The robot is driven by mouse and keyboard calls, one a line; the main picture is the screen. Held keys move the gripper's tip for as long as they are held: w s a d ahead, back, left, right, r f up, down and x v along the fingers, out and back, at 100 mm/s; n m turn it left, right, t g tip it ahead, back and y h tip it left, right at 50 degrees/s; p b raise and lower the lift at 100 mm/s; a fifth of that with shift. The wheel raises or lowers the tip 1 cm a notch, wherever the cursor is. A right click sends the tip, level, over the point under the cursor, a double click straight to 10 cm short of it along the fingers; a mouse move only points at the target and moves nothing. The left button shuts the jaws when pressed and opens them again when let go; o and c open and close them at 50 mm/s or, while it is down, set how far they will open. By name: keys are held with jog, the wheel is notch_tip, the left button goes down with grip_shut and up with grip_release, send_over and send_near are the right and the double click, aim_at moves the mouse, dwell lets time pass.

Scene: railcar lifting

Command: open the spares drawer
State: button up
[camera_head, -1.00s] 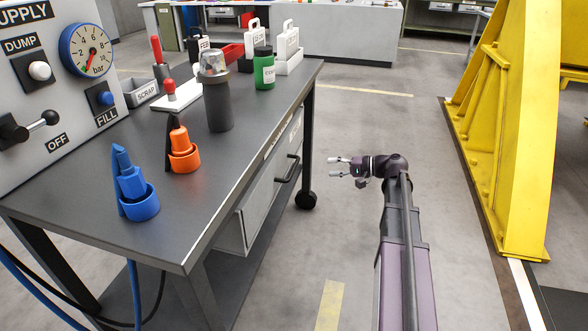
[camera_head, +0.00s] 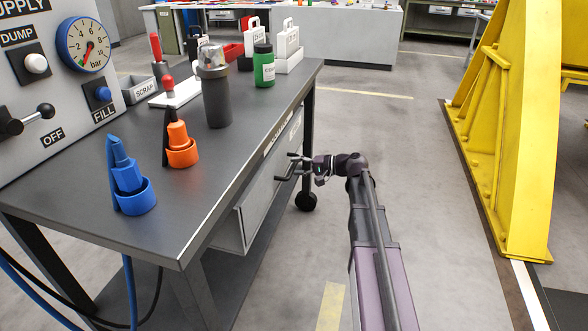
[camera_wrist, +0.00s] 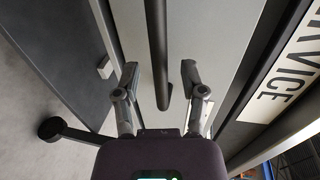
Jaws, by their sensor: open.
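The spares drawer (camera_head: 258,205) is a light grey box front under the right side of the dark workbench, with a dark bar handle (camera_head: 285,175). My gripper (camera_head: 296,167) is at the handle, its fingers pointing at the drawer front. In the wrist view my gripper (camera_wrist: 160,80) is open, one finger on each side of the dark handle bar (camera_wrist: 158,45). The bar runs between the fingers with gaps on both sides. The pale drawer front (camera_wrist: 205,35) lies behind it. Whether the drawer is fully closed is hard to tell.
The workbench top (camera_head: 215,165) holds blue (camera_head: 130,185) and orange (camera_head: 178,148) fittings, a dark canister (camera_head: 216,98) and a green bottle (camera_head: 263,66). A yellow steel frame (camera_head: 510,130) stands at the right. The floor between is free.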

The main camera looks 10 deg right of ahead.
jog(key=shift+x, duration=0.75)
grip_shut()
jog(key=shift+d, duration=0.1)
